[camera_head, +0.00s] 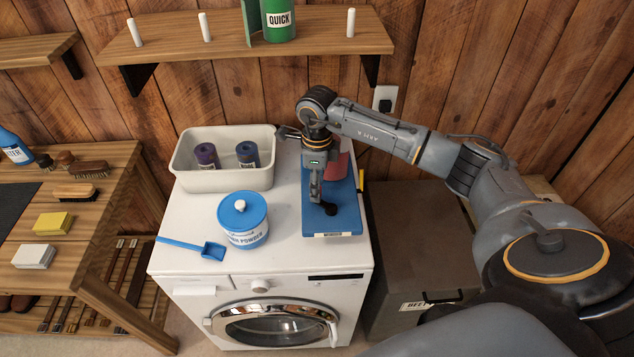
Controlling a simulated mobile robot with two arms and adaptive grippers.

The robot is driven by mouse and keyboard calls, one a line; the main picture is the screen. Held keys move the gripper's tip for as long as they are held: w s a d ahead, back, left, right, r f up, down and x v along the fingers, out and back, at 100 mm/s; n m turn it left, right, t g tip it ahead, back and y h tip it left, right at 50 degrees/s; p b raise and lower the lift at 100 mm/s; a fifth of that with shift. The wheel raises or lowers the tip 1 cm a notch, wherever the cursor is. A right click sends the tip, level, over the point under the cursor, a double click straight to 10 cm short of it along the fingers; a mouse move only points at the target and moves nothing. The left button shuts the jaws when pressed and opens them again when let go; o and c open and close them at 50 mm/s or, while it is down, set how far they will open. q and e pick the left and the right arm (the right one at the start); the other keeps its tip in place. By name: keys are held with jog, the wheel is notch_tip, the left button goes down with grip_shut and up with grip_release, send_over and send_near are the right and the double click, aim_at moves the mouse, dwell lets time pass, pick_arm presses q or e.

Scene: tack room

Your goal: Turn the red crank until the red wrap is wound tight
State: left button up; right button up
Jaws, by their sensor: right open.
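A blue winder base (345,222) stands on the right side of the white washing machine's top. A red wrap (343,165) shows in part behind my right gripper. The rest of it is hidden by the gripper and wrist. A small black knob (329,209) shows at the fingertips, above the base. I cannot make out a red crank arm. My right gripper (316,197) points down over the base, open, close beside the knob. I cannot tell whether it touches the knob. My left gripper is not in view.
A white bin (181,179) with two rolled wraps, a blue-and-white powder tub (246,221) and a blue scoop (199,247) share the washer top (285,257). A wall shelf (165,38) hangs above. A dark chest (415,235) stands at the right.

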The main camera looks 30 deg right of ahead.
jog(key=shift+f, duration=0.85)
grip_shut()
